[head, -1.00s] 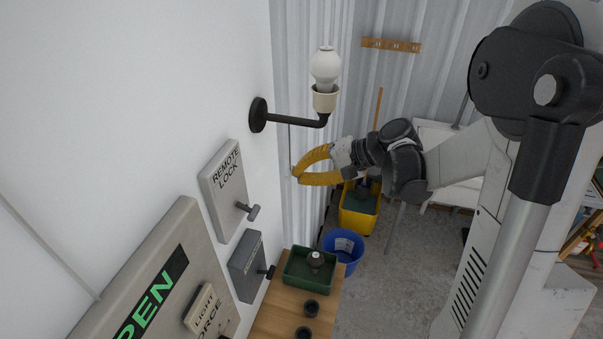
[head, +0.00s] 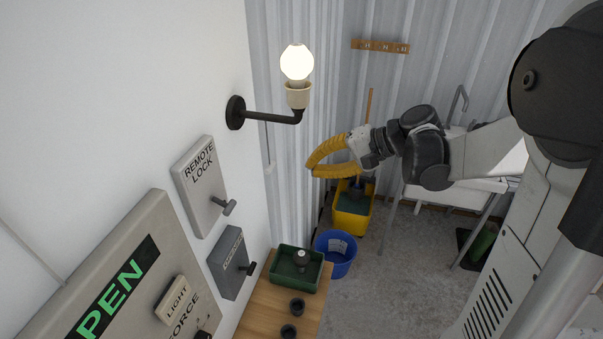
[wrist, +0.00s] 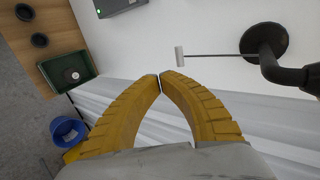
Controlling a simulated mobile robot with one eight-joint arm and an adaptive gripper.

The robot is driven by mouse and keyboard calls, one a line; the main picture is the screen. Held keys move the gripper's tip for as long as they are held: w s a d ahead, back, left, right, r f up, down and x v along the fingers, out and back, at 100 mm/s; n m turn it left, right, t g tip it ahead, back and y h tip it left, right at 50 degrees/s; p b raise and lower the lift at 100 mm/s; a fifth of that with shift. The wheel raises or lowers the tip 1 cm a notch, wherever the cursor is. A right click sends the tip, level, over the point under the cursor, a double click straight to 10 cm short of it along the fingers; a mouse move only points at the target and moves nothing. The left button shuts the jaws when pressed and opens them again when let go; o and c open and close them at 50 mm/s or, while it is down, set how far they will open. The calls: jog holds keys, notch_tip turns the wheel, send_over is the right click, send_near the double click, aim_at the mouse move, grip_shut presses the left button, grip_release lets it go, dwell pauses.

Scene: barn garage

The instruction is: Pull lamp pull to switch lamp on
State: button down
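The wall lamp's bulb (head: 297,62) glows above its black bracket in the head view. The lamp pull hangs below the bracket as a thin rod with a small pale handle (wrist: 180,57), clearest in the wrist view. In the head view the handle (head: 270,168) is faint against the pale wall. My gripper (head: 310,168) is to the right of the handle, apart from it. In the wrist view the yellow fingertips (wrist: 160,77) meet with nothing visible between them, close to the handle but not around it.
The remote lock box (head: 198,180) and a grey switch box (head: 228,265) stick out from the white wall. A wooden bench (head: 262,313) holds a green tray (head: 275,278). A blue bucket (head: 345,262) and a yellow bucket (head: 352,222) stand on the floor.

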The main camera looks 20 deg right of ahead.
jog(key=v, duration=0.4)
jog(key=s+a+f+n+h+b, duration=0.2)
jog(key=s+f+b, duration=0.3)
jog(key=f+b, duration=0.5)
jog(key=s+a+f+n+h+b, duration=0.2)
jog(key=s+a+f+h+b, duration=0.1)
jog(key=f+b, duration=0.8)
jog(key=s+a+f+n+h+b, duration=0.3)
jog(key=s+f+b, duration=0.4)
jog(key=f+b, duration=0.3)
notch_tip(320, 180, down, 4)
jog(key=shift+r+h, duration=0.15)
jog(key=shift+h, duration=0.45)
